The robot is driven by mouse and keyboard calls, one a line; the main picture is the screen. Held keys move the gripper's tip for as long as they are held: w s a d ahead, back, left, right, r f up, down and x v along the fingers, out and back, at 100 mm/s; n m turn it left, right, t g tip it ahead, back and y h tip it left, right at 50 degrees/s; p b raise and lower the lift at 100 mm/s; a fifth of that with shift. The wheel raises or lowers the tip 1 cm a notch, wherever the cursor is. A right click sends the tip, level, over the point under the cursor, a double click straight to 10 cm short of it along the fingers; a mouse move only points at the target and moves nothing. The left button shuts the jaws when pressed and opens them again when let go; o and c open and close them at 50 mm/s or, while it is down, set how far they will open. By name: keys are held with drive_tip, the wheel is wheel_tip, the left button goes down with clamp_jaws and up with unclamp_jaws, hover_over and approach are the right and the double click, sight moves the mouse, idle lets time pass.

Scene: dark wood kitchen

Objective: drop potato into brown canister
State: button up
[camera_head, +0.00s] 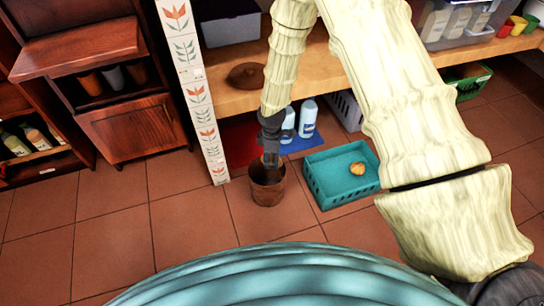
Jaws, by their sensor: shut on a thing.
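The brown canister (267,192) stands open on the tiled floor, left of the teal basket. My gripper (270,160) points down right over its mouth, with the fingertips at or just inside the rim. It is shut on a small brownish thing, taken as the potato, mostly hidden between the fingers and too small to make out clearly. A round yellow-orange item (357,168) lies in the teal basket (322,188); I cannot tell exactly what it is.
A wooden shelf (232,101) with a brown lid-like object (247,76) is behind my gripper. White-and-blue bottles (308,118) stand under it on a blue mat. A tiled post (203,120) is to the left. Floor in front of the canister is clear.

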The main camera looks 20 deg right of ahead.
drive_tip(key=shift+f+b, duration=2.95)
drive_tip(key=shift+b, duration=0.15)
drive_tip(key=o, duration=1.2)
drive_tip(key=shift+c, duration=0.2)
wheel_tip(320, 180, up, 12)
drive_tip(key=shift+r, duration=0.1)
